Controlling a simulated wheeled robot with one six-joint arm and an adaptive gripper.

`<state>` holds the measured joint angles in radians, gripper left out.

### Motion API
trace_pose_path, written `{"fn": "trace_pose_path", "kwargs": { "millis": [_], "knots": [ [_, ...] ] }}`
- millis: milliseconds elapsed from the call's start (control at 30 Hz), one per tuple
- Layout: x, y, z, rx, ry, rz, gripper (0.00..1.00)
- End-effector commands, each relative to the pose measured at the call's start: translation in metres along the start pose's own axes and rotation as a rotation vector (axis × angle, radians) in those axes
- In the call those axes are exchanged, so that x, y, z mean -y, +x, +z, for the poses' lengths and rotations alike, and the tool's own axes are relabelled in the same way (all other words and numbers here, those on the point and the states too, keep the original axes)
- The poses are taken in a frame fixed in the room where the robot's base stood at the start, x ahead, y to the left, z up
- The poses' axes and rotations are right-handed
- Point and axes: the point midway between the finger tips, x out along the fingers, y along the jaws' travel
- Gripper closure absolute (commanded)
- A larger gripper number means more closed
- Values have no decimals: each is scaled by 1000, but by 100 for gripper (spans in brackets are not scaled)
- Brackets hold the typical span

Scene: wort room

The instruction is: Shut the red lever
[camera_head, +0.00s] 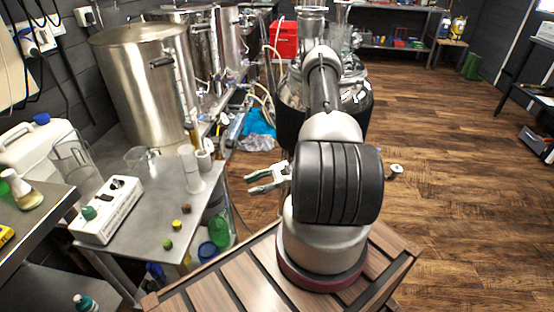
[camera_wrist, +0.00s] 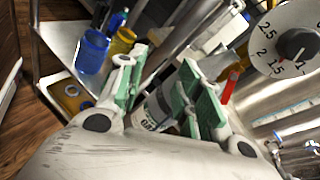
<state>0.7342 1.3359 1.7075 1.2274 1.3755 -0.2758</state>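A narrow red piece (camera_wrist: 229,88), which looks like the red lever, shows in the wrist view just right of my gripper, beside shiny metal vessels. It is partly hidden behind the right finger, and I cannot tell its setting. I cannot make it out in the head view. My gripper (camera_wrist: 163,64) has its two green-padded fingers apart, with nothing held between them. In the head view my gripper (camera_head: 266,178) reaches out left of my arm, over the floor near the steel table's right end. The red piece appears apart from the fingers.
A steel table (camera_head: 150,222) stands at left with a white box (camera_head: 108,210) and small caps. Large steel kettles (camera_head: 143,84) line the left wall. A dial (camera_wrist: 290,42) is at the wrist view's upper right. Open wooden floor (camera_head: 455,190) lies at right.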

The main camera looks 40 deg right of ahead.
Motion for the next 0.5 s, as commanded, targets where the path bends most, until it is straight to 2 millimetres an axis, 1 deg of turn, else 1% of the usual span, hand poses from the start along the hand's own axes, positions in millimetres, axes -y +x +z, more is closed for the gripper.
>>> {"fn": "trace_pose_path", "kwargs": {
  "millis": [33,100,333,500],
  "knots": [
    [-6,-3,9,-5,0,44,65],
    [-16,-9,20,-14,2,109,65],
    [-28,-31,64,-57,-52,314,65],
    [-31,-48,98,-100,-115,452,65]
  ]
}}
